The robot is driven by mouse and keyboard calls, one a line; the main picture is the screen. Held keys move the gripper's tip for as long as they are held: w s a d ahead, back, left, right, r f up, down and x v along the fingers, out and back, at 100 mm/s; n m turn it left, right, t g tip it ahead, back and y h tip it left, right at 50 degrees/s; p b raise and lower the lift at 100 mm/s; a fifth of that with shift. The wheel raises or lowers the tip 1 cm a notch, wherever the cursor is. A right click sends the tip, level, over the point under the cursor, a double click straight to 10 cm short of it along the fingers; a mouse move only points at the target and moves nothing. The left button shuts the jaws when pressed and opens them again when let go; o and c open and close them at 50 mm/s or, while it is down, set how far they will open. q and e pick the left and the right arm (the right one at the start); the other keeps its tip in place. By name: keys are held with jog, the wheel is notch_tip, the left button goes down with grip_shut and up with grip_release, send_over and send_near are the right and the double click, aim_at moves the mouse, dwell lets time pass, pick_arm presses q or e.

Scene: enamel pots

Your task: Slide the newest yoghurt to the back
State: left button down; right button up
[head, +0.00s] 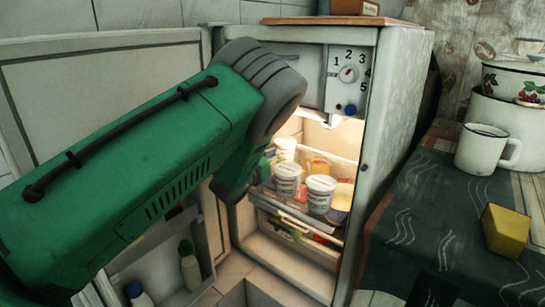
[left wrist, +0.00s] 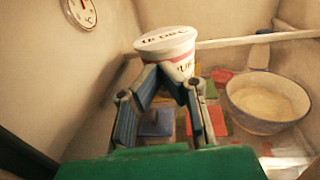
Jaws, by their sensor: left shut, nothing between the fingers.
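White yoghurt cups with printed labels stand on a shelf inside the open fridge; two show clearly in the head view, a left one (head: 288,180) and a right one (head: 320,193). I cannot tell which is newest. My left arm reaches in from the left and its gripper (head: 238,180) is at the fridge opening, fingers mostly hidden. In the left wrist view the left gripper (left wrist: 168,78) is shut and empty. A yoghurt cup (left wrist: 168,45) stands right beyond its fingertips; whether they touch I cannot tell. My right gripper is not in view.
A bowl of pale food (left wrist: 268,102) stands right of the fingers, and a round thermometer (left wrist: 80,13) hangs on the fridge wall. The fridge door (head: 110,80) is open at left. A table at right holds a white mug (head: 482,150) and a yellow block (head: 505,231).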

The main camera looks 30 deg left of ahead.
pick_arm(q)
jog(key=shift+s, duration=0.1)
jog(key=shift+d+r, duration=0.1)
jog(key=shift+d, duration=0.15)
jog(key=shift+s+d, duration=0.15)
jog(key=shift+s, duration=0.05)
jog(key=s, duration=1)
jog(key=shift+s, duration=0.2)
jog(key=shift+s+d, duration=0.1)
jog(key=shift+s, duration=0.5)
